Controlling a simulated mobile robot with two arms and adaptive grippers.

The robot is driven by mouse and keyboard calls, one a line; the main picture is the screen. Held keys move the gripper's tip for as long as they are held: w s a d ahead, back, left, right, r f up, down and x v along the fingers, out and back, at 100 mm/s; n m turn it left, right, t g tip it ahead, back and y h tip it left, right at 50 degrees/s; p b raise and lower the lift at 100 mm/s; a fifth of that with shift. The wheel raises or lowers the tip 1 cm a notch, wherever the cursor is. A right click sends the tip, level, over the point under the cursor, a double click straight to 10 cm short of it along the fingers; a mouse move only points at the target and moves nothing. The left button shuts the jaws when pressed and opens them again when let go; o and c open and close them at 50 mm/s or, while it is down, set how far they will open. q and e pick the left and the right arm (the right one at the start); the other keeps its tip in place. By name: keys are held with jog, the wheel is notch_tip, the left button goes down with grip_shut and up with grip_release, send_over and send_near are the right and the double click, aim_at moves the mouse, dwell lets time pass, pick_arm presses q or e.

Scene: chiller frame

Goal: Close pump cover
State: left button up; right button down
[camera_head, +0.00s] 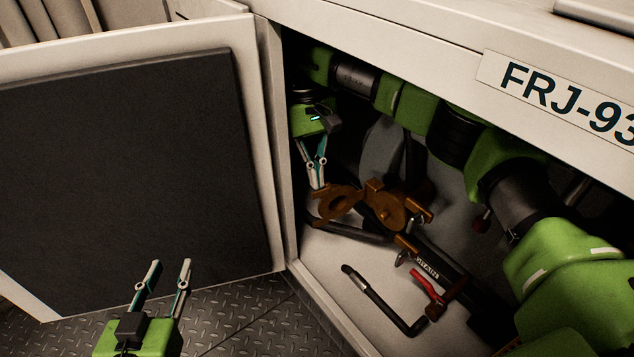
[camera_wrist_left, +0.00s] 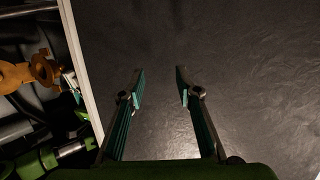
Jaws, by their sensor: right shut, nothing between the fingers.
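The brown pump piece sits inside the open cabinet, with a ring-shaped left part (camera_head: 338,207) and a round right part (camera_head: 385,212) joined between them. I cannot tell for sure which part is the cover. Both parts also show at the left edge of the left wrist view (camera_wrist_left: 42,70). My right gripper (camera_head: 317,186) is shut and empty, pointing down at the upper left edge of the ring-shaped part; I cannot tell whether it touches. My left gripper (camera_head: 170,263) is open and empty in front of the cabinet door, also seen in its wrist view (camera_wrist_left: 160,82).
The open cabinet door (camera_head: 130,170) with a dark panel fills the left. A black bent pipe (camera_head: 378,292) and a red-handled valve (camera_head: 426,286) are low in the cabinet. My right arm crosses the cabinet's upper right. Diamond-plate floor (camera_head: 255,318) lies below.

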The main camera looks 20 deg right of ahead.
pick_arm(q)
jog(key=shift+w+d+r+t, duration=0.1)
jog(key=shift+r+t, duration=0.1)
jog(key=shift+r, duration=0.2)
jog(key=shift+w+d+r+t, duration=0.1)
jog(key=shift+r+t, duration=0.1)
jog(key=shift+r, duration=0.2)
jog(key=s+a+f+g+p, duration=0.1)
jog(key=s+a+f+g, duration=0.1)
jog(key=f, duration=0.4)
jog(key=shift+s+g+y, duration=0.4)
jog(key=shift+s+g, duration=0.3)
jog(key=shift+s, duration=0.35)
jog(key=shift+a+f, duration=0.1)
